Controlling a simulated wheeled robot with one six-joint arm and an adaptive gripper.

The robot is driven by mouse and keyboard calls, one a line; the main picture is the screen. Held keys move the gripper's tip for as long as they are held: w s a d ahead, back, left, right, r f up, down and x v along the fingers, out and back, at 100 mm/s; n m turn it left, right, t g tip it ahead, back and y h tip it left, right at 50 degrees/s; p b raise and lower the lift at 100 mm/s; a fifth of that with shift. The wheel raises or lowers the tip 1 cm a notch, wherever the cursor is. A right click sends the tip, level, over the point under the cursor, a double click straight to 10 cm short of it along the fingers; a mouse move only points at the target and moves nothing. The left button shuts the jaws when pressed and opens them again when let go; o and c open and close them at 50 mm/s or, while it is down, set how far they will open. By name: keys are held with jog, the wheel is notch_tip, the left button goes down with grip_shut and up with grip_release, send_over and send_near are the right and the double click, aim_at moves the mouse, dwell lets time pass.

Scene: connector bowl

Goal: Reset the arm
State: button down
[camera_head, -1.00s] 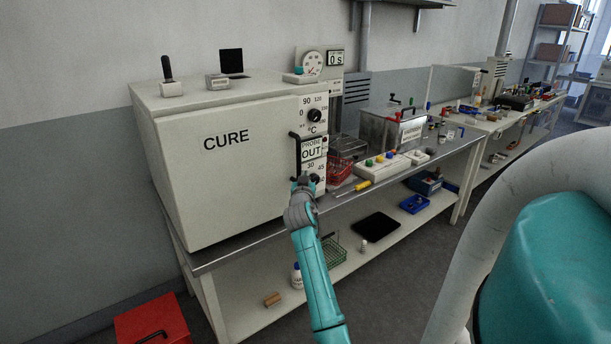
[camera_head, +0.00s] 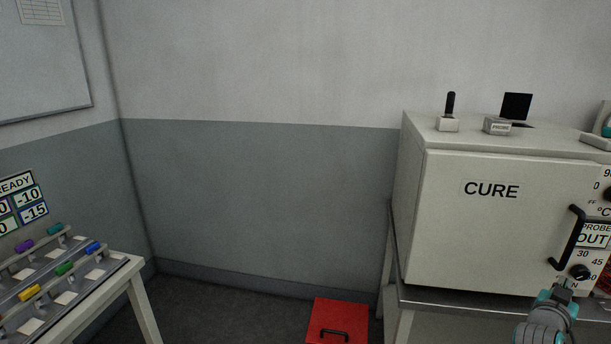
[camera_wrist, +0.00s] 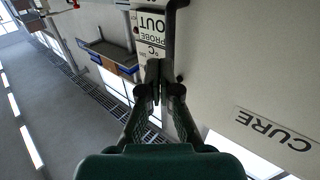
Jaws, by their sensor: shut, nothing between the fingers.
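My gripper (camera_head: 563,284) is at the bottom right of the head view, in front of the lower right part of the white CURE oven (camera_head: 490,235). It appears just below the oven's black door handle (camera_head: 572,238). In the wrist view the two fingers of my gripper (camera_wrist: 154,75) are together with nothing between them. They point toward the oven's control panel (camera_wrist: 150,45), which reads PROBE OUT. The oven door (camera_wrist: 235,60) fills the right side there. I cannot tell whether the fingertips touch the oven.
A red box (camera_head: 338,318) with a black handle is on the floor left of the oven's bench. A white table (camera_head: 128,268) with coloured pieces stands at the left. Open floor (camera_head: 235,310) lies between. Small devices (camera_head: 447,123) stand on the oven top.

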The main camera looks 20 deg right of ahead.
jog(key=w+a+f+n+t+y, duration=0.1)
jog(key=a+f+n+t+y, duration=0.1)
jog(key=a+f, duration=0.5)
jog(key=w+a+f+n+t+y, duration=0.2)
jog(key=a+f, duration=0.3)
jog(key=a, duration=0.4)
jog(key=s+a+f+n+t+y, duration=0.2)
jog(key=a+f, duration=0.2)
jog(key=a, duration=0.5)
jog(key=s+a+f+n+t+y, duration=0.1)
jog(key=s+a+f+n+y, duration=0.2)
jog(key=a, duration=0.6)
jog(key=s+a+f+n+t+y, duration=0.1)
jog(key=s+a+f+y, duration=0.15)
jog(key=s+a, duration=0.5)
jog(key=s+a+r+n+y, duration=0.2)
jog(key=s+a+r, duration=0.1)
jog(key=s+a, duration=0.4)
jog(key=s+a+r+n+y, duration=0.2)
jog(key=s+a+r+y, duration=0.1)
jog(key=s+a, duration=0.4)
jog(key=s, duration=0.3)
jog(key=shift+s+t, duration=0.3)
jog(key=shift+s, duration=0.05)
jog(key=shift+y, duration=0.25)
